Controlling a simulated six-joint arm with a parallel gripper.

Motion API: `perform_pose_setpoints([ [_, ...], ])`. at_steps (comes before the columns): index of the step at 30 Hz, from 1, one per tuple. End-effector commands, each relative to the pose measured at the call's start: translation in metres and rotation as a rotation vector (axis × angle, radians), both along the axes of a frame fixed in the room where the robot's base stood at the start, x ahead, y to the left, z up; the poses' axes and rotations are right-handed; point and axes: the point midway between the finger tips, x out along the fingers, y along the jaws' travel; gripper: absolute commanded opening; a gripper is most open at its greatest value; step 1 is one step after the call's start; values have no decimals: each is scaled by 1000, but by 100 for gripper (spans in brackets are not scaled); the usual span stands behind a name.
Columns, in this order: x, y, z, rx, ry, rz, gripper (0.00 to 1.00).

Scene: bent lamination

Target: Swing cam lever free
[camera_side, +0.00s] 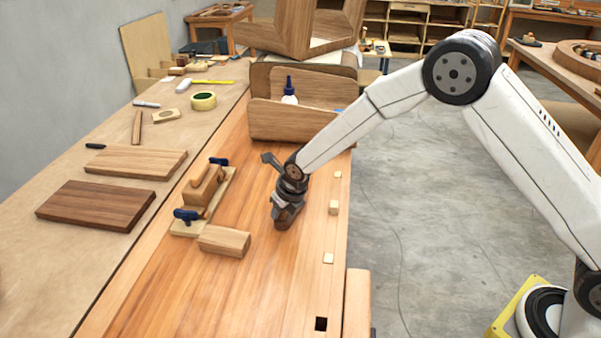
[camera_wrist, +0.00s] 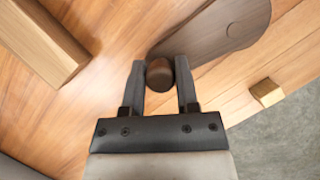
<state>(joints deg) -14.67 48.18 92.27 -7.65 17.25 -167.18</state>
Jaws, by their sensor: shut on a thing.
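In the wrist view, the cam lever (camera_wrist: 222,30) is a dark wooden piece with a rounded end and a round pivot mark, lying over the bench top. Its short round knob (camera_wrist: 159,75) is between the two fingers of my gripper (camera_wrist: 160,66), which is shut on it. In the side view, my gripper (camera_side: 283,215) reaches down to the bench near its right edge. Most of the lever is hidden there behind the gripper and wrist.
A pale wooden block (camera_side: 224,241) lies left of my gripper, and a jig with blue-handled clamps (camera_side: 203,195) stands behind it. Small bench dogs (camera_side: 333,207) line the right edge. A board (camera_side: 292,121) and a glue bottle (camera_side: 289,92) stand farther back. The front bench is mostly clear.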

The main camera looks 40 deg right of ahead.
Motion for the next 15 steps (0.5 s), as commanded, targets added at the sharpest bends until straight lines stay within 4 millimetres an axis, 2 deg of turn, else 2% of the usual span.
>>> perform_pose_setpoints([
  [7,-1,1,0,-1,1,2,0],
  [8,-1,1,0,-1,1,2,45],
  [10,-1,1,0,-1,1,1,67],
  [11,-1,1,0,-1,1,1,74],
  [15,0,0,0,0,1,0,74],
])
